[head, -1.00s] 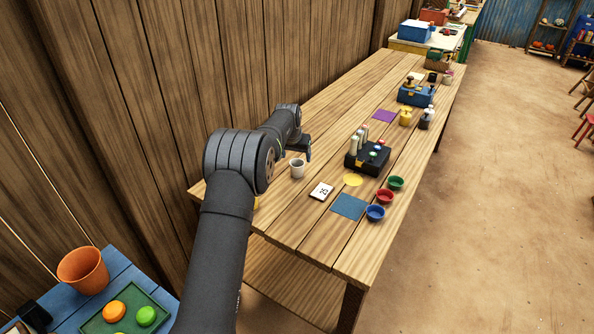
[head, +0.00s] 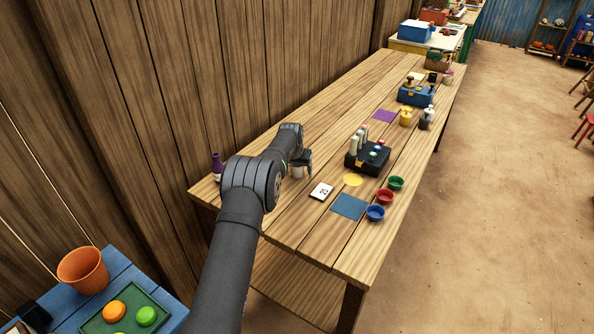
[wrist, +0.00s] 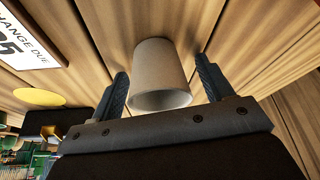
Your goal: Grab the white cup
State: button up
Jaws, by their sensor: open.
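The white cup (wrist: 160,72) stands on the wooden table. In the wrist view it sits between the two open fingers of my gripper (wrist: 162,88), with a gap on each side. In the head view my gripper (head: 306,162) is over the cup (head: 298,172), hiding its upper part. The jaws are open and hold nothing.
A white card (head: 321,191) lies right of the cup, near a yellow disc (head: 353,180) and a blue mat (head: 348,206). A black box with bottles (head: 368,158) stands beyond. Blue (head: 375,213), red (head: 385,196) and green (head: 396,183) bowls line the right edge. A purple bottle (head: 217,165) stands at the left.

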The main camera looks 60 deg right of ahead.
jog(key=c, duration=1)
jog(key=shift+c, duration=0.2)
jog(key=shift+r, duration=0.1)
